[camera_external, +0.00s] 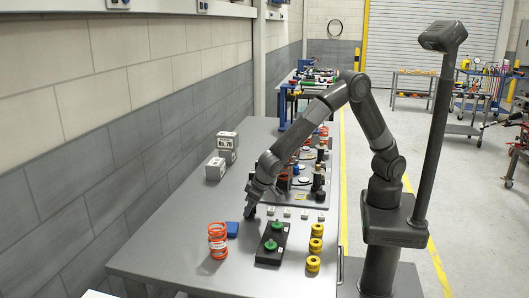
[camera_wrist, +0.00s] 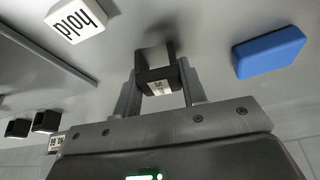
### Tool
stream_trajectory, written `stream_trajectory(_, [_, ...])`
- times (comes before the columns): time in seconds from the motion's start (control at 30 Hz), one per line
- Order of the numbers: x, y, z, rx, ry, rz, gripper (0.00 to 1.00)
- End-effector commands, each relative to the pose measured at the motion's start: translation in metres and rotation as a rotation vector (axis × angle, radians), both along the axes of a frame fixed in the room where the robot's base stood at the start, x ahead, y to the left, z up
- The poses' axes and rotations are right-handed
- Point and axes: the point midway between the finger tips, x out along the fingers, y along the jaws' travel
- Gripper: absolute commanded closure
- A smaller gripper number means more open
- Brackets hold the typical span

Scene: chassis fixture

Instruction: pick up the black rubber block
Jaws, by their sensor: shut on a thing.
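The black rubber block (camera_wrist: 152,75) is dark with a white printed label, seen in the wrist view between the two fingers. My gripper (camera_wrist: 157,66) is shut on it, with one finger against each side. In the external view my gripper (camera_external: 249,211) points down, low over the grey table, and the block cannot be made out there. A dark shadow lies on the table just beyond the fingertips in the wrist view. I cannot tell whether the block touches the table.
A blue block (camera_wrist: 270,52) lies right of the fingers, also in the external view (camera_external: 232,229). A white "hold" tag (camera_wrist: 75,18) is at upper left. An orange coil (camera_external: 217,240), a black plate with green knobs (camera_external: 266,255) and yellow rings (camera_external: 314,246) stand nearby on the table (camera_external: 170,245).

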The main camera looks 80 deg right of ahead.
Motion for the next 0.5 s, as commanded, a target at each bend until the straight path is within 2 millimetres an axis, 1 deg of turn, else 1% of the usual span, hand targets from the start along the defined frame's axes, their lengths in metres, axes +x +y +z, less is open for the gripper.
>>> stream_trajectory(0.17, [0.000, 0.000, 0.001, 0.000, 0.000, 0.000, 0.85])
stream_trajectory(0.27, [0.000, 0.000, 0.005, 0.000, -0.001, -0.001, 0.85])
stream_trajectory(0.37, [0.001, 0.000, 0.013, 0.002, -0.002, 0.000, 0.85])
stream_trajectory(0.47, [0.001, 0.000, 0.028, 0.002, -0.003, -0.001, 0.85])
stream_trajectory(0.5, [0.001, 0.000, 0.037, 0.003, -0.004, -0.001, 0.85])
